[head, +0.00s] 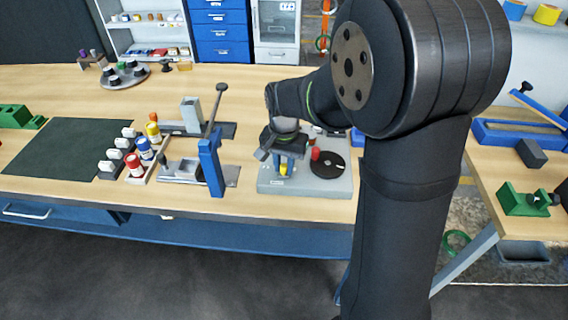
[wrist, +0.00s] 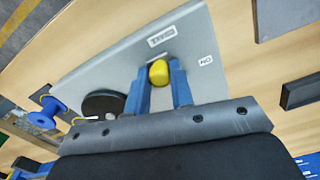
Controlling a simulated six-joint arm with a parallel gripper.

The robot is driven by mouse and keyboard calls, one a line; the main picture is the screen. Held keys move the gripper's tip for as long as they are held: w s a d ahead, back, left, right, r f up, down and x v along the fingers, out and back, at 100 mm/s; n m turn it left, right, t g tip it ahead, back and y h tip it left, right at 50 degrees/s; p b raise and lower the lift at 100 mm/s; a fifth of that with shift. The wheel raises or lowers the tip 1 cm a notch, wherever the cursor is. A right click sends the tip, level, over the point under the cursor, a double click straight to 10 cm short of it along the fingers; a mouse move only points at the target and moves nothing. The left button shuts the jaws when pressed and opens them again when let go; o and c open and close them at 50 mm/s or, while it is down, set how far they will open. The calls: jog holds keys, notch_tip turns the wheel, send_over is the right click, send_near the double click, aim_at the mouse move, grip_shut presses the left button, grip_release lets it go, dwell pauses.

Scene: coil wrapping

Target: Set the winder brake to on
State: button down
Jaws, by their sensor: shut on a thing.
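The winder's light grey base plate (head: 300,187) stands on the wooden bench in the head view, and its plate also fills the middle of the wrist view (wrist: 110,68). The brake's yellow knob (wrist: 158,73) is between the blue fingertips of my gripper (wrist: 160,78), which is shut on it. In the head view the knob (head: 284,170) shows low between the fingers. A white label (wrist: 206,60) that seems to read ON, upside down, lies right of the knob in the wrist view. Another label (wrist: 162,37) lies above it. The knob's lever is hidden.
A black disc (head: 327,164) and a red knob (head: 315,154) are on the winder, right of my gripper. A blue upright post with a lever (head: 211,160) stands to the left. Several coloured bottles and a dark mat (head: 70,155) are farther left.

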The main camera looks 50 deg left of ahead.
jog(key=shift+s+a, duration=1.25)
jog(key=shift+a, duration=0.05)
jog(key=c, duration=1.3)
grip_release()
jog(key=shift+s, duration=0.1)
jog(key=shift+o, duration=0.2)
notch_tip(320, 180, up, 18)
jog(key=shift+f, duration=0.25)
jog(key=shift+f, duration=0.15)
